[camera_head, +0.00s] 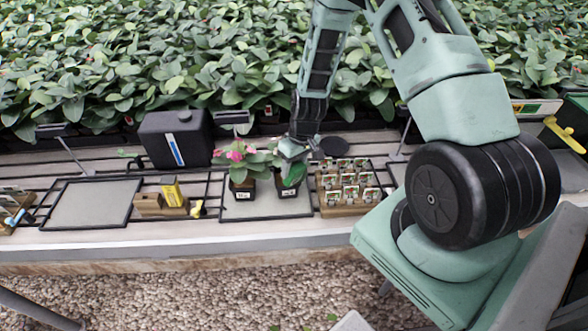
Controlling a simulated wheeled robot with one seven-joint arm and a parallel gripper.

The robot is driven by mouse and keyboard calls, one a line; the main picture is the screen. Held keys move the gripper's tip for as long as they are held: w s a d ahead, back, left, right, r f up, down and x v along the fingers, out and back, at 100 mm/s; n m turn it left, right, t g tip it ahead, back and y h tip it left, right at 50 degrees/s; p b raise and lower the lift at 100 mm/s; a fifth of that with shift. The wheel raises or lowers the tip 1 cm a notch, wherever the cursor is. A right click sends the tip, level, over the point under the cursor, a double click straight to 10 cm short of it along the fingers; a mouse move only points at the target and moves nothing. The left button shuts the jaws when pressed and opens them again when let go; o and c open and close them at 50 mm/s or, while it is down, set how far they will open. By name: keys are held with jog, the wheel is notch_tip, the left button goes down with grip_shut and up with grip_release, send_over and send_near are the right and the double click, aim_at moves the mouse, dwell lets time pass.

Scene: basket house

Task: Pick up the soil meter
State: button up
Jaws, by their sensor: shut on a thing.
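My gripper (291,153) is at the far end of my arm, pointing down over two small potted plants on the bench. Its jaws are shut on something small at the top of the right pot. A bright green piece (294,174) shows just below the fingers; I cannot tell whether it is the soil meter or a leaf. The right dark pot (290,189) stands under it. The left dark pot (242,190), with pink flowers, stands beside it. A yellow item (172,193) sits at a wooden block to the left; I cannot tell what it is.
A wooden tray of small labelled items (347,208) stands close right of the pots. A black canister (176,138) stands behind left. A grey framed mat (92,204) lies bare at the left. Dense leafy plants fill the back. Gravel lies below the bench's front edge.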

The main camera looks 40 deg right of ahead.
jog(key=shift+r+b, duration=1.1)
jog(key=shift+r, duration=3.65)
